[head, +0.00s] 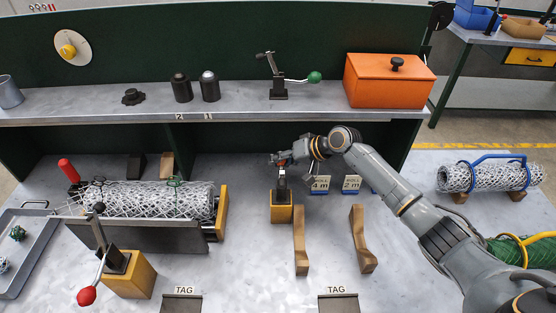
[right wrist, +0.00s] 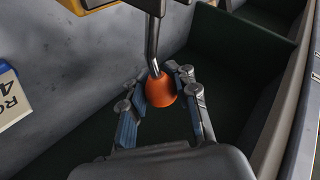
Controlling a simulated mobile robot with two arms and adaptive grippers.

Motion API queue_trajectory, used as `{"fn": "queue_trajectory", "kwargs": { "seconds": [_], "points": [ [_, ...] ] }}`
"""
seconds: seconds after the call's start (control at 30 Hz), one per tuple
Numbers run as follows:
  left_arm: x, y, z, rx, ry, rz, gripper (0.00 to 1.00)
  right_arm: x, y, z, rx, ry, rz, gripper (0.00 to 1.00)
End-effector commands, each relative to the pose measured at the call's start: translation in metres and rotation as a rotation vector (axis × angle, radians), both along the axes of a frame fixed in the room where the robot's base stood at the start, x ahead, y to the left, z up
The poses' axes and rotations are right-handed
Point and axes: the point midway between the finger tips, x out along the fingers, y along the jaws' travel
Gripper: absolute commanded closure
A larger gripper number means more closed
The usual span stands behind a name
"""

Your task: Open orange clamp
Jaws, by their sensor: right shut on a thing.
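The orange clamp has a dark metal body on a yellow block (head: 281,213) near the middle of the bench in the head view. Its lever points up and away from the block, toward my right gripper (head: 284,160). In the right wrist view the metal lever (right wrist: 152,45) ends in an orange knob (right wrist: 160,91). The blue-padded fingers of my right gripper (right wrist: 161,85) are shut on this knob, one on each side. In the head view the gripper hides most of the knob. My left gripper is not in view.
A red-knobbed clamp (head: 87,295) stands at the front left, beside a wire mesh roll (head: 150,200). Two wooden rests (head: 301,241) lie right of the yellow block. Roll labels (head: 320,184) stand behind them. The shelf (head: 230,107) overhangs behind my gripper.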

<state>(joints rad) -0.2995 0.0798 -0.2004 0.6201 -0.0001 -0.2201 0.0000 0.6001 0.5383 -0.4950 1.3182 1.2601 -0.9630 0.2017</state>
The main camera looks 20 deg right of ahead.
Motion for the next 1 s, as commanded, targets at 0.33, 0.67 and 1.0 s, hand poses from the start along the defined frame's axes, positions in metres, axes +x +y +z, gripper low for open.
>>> {"fn": "queue_trajectory", "kwargs": {
  "seconds": [0.33,0.67,1.0],
  "points": [
    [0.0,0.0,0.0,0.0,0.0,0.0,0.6,-0.001,-0.006,-0.005,-0.011,0.008,-0.005,1.0],
    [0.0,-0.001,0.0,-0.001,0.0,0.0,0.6,-0.001,-0.003,-0.002,-0.006,0.003,-0.003,0.47],
    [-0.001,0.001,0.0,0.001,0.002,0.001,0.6,-0.013,-0.018,0.014,-0.005,0.0,-0.004,0.47]
  ]
}}
